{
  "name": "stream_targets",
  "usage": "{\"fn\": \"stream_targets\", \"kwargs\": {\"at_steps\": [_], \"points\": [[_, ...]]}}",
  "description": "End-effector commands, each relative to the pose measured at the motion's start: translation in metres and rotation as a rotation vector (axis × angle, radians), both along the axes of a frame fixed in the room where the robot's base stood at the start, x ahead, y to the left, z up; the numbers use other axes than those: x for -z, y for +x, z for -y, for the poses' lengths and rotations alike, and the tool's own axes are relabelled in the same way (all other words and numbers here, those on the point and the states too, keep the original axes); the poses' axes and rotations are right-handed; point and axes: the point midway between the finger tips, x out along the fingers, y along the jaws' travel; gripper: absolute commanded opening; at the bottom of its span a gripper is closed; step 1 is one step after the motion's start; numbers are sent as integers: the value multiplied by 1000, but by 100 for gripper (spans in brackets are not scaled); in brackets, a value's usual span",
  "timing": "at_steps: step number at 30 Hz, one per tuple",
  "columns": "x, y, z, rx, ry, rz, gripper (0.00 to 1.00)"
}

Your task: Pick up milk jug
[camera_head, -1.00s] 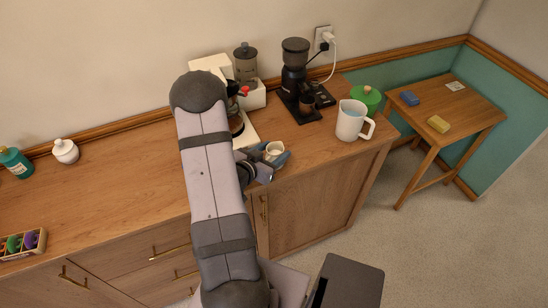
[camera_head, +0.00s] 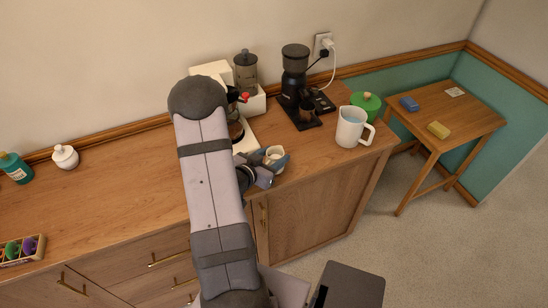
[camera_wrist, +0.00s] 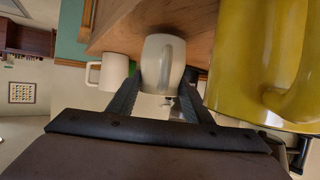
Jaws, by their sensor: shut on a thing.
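The milk jug is a small cream-white vessel (camera_head: 274,153) on the wooden counter, just right of the coffee machine. In the wrist view, the milk jug (camera_wrist: 163,62) sits between the fingertips, with its handle facing me. My gripper (camera_head: 266,168) is shut on it, one finger along each side, and the fingers hide its lower part in the head view. The fingers also show in the wrist view (camera_wrist: 163,98). It looks upright; I cannot tell whether its base touches the counter.
A larger white pitcher (camera_head: 352,127) stands to the right, near a green lidded pot (camera_head: 366,102). A black grinder (camera_head: 296,80) stands behind. A large yellow vessel (camera_wrist: 255,60) is close on the right in the wrist view. The counter's left part is mostly clear.

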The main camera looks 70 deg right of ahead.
Motion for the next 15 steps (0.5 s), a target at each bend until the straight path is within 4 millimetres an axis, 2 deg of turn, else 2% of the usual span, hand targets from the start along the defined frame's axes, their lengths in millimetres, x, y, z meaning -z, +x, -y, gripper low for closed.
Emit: {"fn": "stream_targets", "kwargs": {"at_steps": [15], "points": [[-37, 0, 1, 1, -6, 3, 17]]}}
